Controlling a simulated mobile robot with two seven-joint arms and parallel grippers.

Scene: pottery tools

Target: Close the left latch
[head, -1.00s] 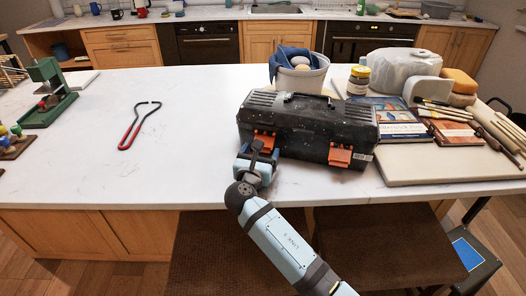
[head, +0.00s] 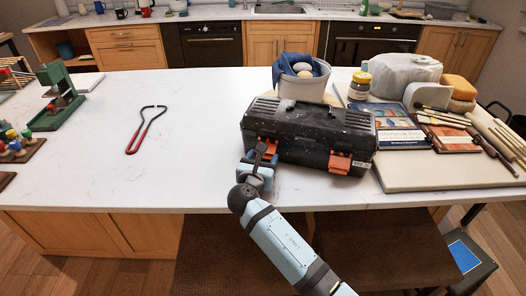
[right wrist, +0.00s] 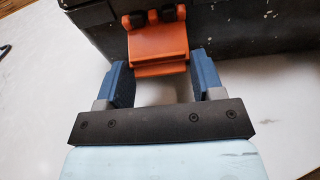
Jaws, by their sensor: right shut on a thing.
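A black, paint-speckled toolbox (head: 308,128) stands closed-lidded near the front edge of the white counter. Its orange left latch (head: 271,147) is partly hidden behind my right gripper (head: 259,163) in the head view. In the right wrist view, the left latch (right wrist: 160,45) juts from the box front, its lower tab between the blue finger pads of my right gripper (right wrist: 165,80). The right gripper is shut on this latch. The orange right latch (head: 340,162) is on the box front, clear of the gripper. My left gripper is not in view.
Books (head: 400,138), brushes (head: 440,118) and a pale board (head: 440,178) lie right of the toolbox. A bucket (head: 302,85) with a blue cloth stands behind it. Red-handled tongs (head: 146,130) lie left. The counter between tongs and toolbox is clear.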

